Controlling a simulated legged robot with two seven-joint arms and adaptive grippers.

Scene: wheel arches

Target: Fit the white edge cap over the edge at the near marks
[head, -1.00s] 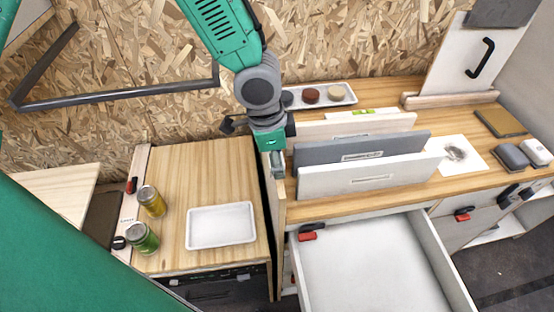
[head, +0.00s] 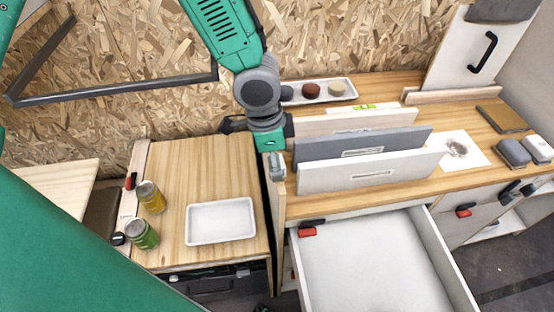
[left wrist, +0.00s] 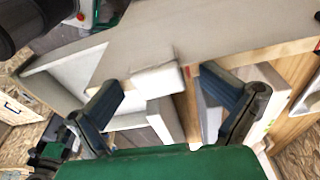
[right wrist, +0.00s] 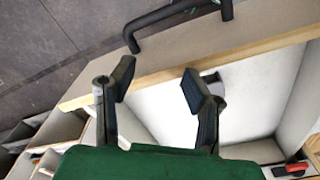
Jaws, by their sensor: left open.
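The white edge cap (left wrist: 156,80) shows in the left wrist view as a small pale block at the edge of a grey panel (left wrist: 200,35). It appears to sit over that edge, but I cannot tell how fully. A small red mark (left wrist: 191,70) shows on the edge just right of it. My left gripper (left wrist: 168,98) is open, its fingers apart on either side of the cap and clear of it. In the head view my left gripper (head: 277,168) points down at the left end of the bench. My right gripper (right wrist: 162,84) is open and empty above the open drawer.
Upright panels (head: 370,171) stand on the bench just right of my left gripper. The open white drawer (head: 375,260) juts out in front. A white tray (head: 221,220) and two cans (head: 150,197) stand on the left table.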

